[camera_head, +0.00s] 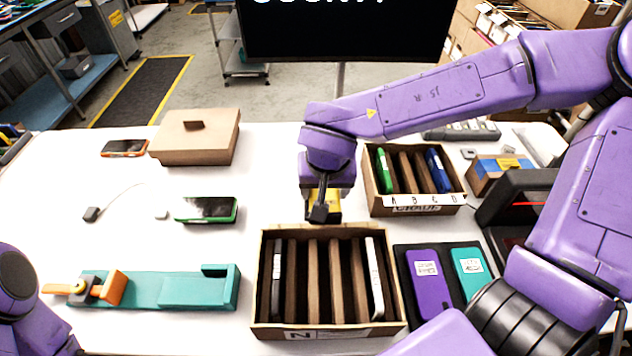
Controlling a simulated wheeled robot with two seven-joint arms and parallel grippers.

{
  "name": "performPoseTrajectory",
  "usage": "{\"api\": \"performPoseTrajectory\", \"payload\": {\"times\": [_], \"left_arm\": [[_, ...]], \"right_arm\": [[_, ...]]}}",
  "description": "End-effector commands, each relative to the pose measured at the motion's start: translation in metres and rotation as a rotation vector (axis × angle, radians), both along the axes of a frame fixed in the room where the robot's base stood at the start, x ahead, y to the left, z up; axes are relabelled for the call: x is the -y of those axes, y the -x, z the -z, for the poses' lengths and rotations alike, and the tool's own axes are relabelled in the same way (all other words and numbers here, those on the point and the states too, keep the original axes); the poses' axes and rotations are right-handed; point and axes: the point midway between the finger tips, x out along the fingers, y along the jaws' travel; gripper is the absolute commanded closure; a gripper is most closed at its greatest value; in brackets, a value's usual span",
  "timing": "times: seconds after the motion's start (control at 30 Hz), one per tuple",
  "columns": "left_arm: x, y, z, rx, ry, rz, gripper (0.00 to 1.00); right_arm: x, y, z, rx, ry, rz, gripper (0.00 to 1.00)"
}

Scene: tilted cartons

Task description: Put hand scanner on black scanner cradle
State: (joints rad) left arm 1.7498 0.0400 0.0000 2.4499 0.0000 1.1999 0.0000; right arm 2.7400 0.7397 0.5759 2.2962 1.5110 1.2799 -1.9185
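My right gripper (320,212) points down over the table, just behind the front carton. A yellow piece, which looks like the hand scanner (333,198), sits between its dark fingers, mostly hidden by them and the purple wrist. A bulky black stand with a red strip (510,193) at the right, partly behind my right arm, may be the black scanner cradle; I cannot tell for sure. Only a purple link of my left arm shows at the lower left; its gripper is out of view.
A carton with upright brown dividers (262,300) stands in front, and a smaller carton (415,208) behind right. A black tray (401,262) holds purple and teal devices. A teal fixture (190,290), green-edged phone (207,209) and brown box (195,135) are left.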

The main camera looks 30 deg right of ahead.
Motion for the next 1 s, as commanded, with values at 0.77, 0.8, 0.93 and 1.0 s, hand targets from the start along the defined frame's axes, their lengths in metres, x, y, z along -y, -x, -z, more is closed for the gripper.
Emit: {"api": "performPoseTrajectory", "payload": {"times": [0.77, 0.8, 0.93, 1.0], "left_arm": [[0.0, 0.0, -0.011, 0.0, 0.0, 0.0, 0.57], [0.0, 0.0, -0.011, 0.0, 0.0, 0.0, 0.57], [0.0, 0.0, -0.011, 0.0, 0.0, 0.0, 0.57], [0.0, 0.0, -0.011, 0.0, 0.0, 0.0, 0.57]], "right_arm": [[0.043, -0.098, 0.11, -0.013, 0.004, 0.001, 0.57], [0.043, -0.098, 0.115, -0.012, 0.003, 0.002, 0.57], [0.043, -0.099, 0.115, -0.009, 0.001, 0.002, 0.57], [0.043, -0.099, 0.115, -0.009, 0.001, 0.002, 0.57]]}}
